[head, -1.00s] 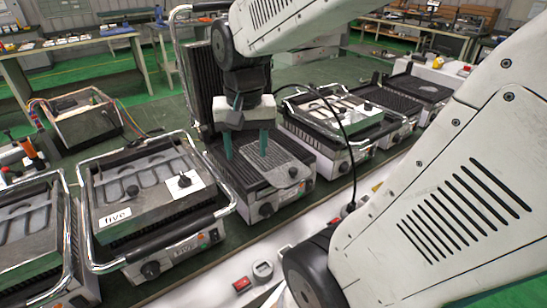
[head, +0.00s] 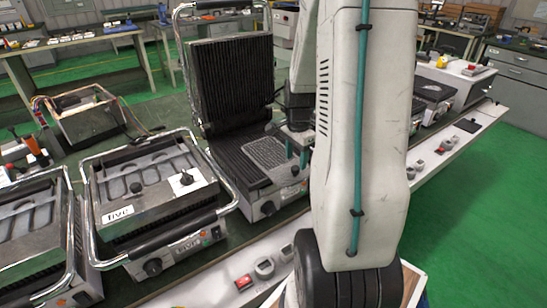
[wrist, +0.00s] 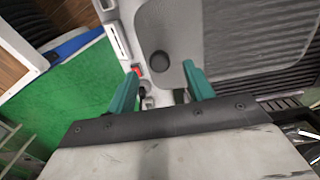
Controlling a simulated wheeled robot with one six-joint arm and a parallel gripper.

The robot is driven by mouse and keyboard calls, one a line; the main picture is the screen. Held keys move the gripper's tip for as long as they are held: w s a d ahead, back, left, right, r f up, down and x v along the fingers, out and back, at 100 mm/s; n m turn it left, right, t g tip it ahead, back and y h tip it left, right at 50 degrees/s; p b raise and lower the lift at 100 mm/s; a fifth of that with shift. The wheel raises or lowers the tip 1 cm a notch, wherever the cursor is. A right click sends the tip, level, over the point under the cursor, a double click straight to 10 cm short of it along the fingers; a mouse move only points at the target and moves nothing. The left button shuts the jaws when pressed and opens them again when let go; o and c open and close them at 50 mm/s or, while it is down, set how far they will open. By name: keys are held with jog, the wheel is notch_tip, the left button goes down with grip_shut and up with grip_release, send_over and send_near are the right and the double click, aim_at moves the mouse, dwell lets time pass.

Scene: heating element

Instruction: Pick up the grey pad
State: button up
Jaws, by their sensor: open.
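The grey pad (head: 266,153) lies flat on the ribbed lower plate of the open grill (head: 229,152). It has a textured middle and a smooth, rounded border. In the wrist view the pad (wrist: 245,32) fills the upper right, with a dark round spot near its left end. My gripper (head: 296,153) is open and empty at the pad's right end, with teal fingers pointing down. In the wrist view my gripper (wrist: 161,70) has its fingertips spread near that end. My arm hides part of the pad's right side, and I cannot tell the height of the fingertips above it.
The grill's raised ribbed lid (head: 235,80) stands behind the pad. A closed grill (head: 150,190) labelled "five" stands to the left. More grills (head: 430,92) stand to the right, partly behind my arm. A white front ledge (head: 210,284) carries knobs and a red switch. Green floor (head: 490,190) is clear at right.

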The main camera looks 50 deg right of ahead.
aim_at(296, 167)
notch_tip(296, 167, down, 4)
jog(key=shift+r, duration=0.2)
jog(key=shift+c, duration=0.2)
jog(key=c, duration=1)
grip_shut()
jog(key=shift+r, duration=0.2)
